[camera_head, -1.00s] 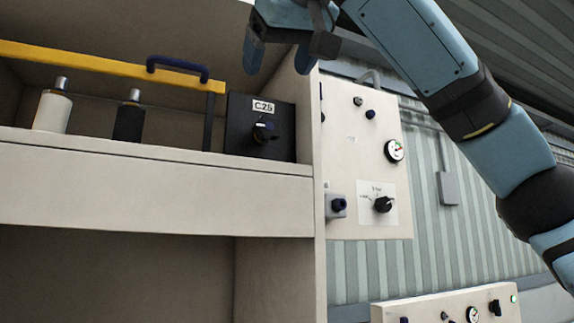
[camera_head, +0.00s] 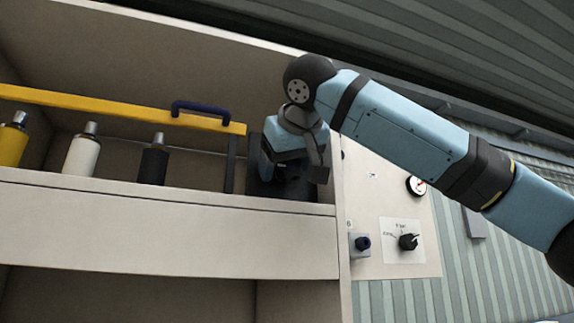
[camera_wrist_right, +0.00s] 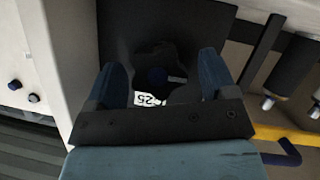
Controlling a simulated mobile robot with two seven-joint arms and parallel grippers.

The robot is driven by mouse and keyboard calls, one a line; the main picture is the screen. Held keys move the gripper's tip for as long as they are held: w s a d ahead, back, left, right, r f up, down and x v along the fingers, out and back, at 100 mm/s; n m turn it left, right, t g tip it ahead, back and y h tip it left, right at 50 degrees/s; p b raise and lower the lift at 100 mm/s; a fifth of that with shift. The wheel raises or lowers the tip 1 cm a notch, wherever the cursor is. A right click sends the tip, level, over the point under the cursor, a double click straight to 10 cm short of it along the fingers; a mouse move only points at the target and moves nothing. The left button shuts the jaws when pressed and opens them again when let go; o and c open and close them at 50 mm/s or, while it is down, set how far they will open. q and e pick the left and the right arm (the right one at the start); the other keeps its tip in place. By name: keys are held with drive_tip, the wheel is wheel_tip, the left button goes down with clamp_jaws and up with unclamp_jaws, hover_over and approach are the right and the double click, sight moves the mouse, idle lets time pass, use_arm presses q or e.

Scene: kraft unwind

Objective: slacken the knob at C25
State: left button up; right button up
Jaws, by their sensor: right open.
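The black C25 box (camera_head: 298,190) stands at the right end of the shelf; my right gripper covers most of its front in the head view. The white label (camera_wrist_right: 147,99) is partly hidden by the gripper. My right gripper (camera_wrist_right: 162,66) is open, its fingers on either side of the knob in that view; I cannot tell whether they touch it. It also shows in the head view (camera_head: 293,165). My left gripper is not in view.
A yellow bar (camera_head: 120,108) with a blue handle (camera_head: 201,115) crosses the shelf left of the box. Yellow, white (camera_head: 82,152) and black (camera_head: 153,162) cylinders stand behind it. A panel with another knob (camera_head: 408,242) and a gauge is right of the cabinet wall.

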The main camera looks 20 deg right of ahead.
drive_tip(key=shift+w+f, duration=0.1)
drive_tip(key=shift+w, duration=0.2)
drive_tip(key=c, duration=0.9)
drive_tip(key=shift+a+n+h+p, duration=0.1)
drive_tip(key=shift+n+h+p, duration=0.25)
drive_tip(key=shift+p, duration=0.2)
drive_tip(key=shift+n+p, duration=0.3)
drive_tip(key=shift+n, duration=0.15)
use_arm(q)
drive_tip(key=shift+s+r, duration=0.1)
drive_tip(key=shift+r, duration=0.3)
use_arm(e)
drive_tip(key=shift+s+n+h, duration=0.1)
drive_tip(key=shift+n+h, duration=0.45)
drive_tip(key=shift+n, duration=0.15)
